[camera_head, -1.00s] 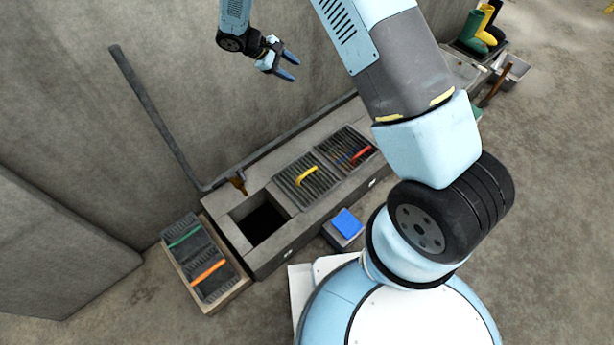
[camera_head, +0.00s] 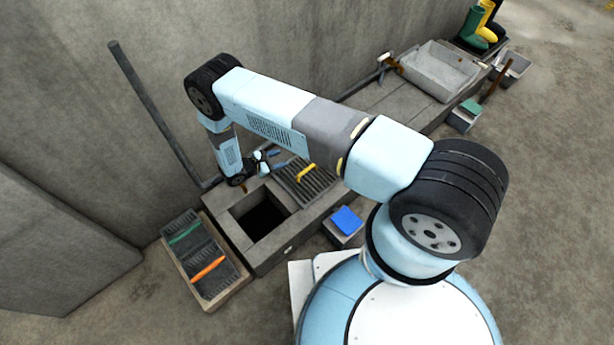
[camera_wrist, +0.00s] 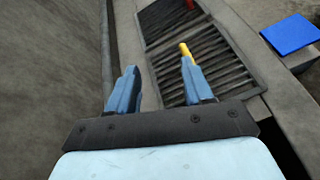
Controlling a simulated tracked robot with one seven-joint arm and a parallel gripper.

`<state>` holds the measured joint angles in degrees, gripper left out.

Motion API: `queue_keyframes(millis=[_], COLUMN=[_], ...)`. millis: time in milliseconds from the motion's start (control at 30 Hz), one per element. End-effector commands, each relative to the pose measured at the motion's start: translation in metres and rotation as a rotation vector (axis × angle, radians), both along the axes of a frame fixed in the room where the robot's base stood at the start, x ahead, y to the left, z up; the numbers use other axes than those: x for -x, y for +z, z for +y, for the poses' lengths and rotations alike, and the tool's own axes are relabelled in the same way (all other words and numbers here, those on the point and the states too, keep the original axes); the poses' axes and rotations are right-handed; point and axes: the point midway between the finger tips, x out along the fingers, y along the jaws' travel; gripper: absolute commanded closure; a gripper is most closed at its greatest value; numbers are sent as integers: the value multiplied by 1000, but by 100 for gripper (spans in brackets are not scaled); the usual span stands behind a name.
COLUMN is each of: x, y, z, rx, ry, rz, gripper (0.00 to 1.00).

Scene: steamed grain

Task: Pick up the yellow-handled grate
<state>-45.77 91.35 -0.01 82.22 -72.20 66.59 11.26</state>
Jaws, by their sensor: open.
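The yellow-handled grate (camera_head: 318,186) is a dark slatted panel lying in the concrete channel top, beside the square opening. Its yellow handle (camera_head: 306,172) stands up from the slats. In the wrist view the grate (camera_wrist: 226,78) lies below and beyond the fingers, and the handle (camera_wrist: 185,49) shows just past the right fingertip, partly hidden by it. My gripper (camera_head: 273,158) is open and empty, above the wall side of the grate. In the wrist view its two blue fingers (camera_wrist: 159,72) are spread apart, with the handle right of the middle of the gap.
The open pit (camera_head: 262,215) is left of the grate. A crate (camera_head: 232,291) with green- and orange-handled grates stands at left. A blue item (camera_head: 346,220) lies on a block in front. Another grate (camera_wrist: 165,22) adjoins beyond. A pipe (camera_head: 150,105) leans along the wall.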

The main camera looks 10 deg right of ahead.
Motion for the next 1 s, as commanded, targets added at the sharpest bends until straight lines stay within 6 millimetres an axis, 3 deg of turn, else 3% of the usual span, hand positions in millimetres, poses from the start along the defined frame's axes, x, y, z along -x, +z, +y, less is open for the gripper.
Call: queue_keyframes(millis=[33,200,433,1000], x=[12,37,53,8], y=[-21,-69,-98,-129], z=[-3,-10,-17,-74], rx=[22,71,98,98], ry=[32,117,171,175], rz=[12,34,46,46], gripper=[49,49,49,49])
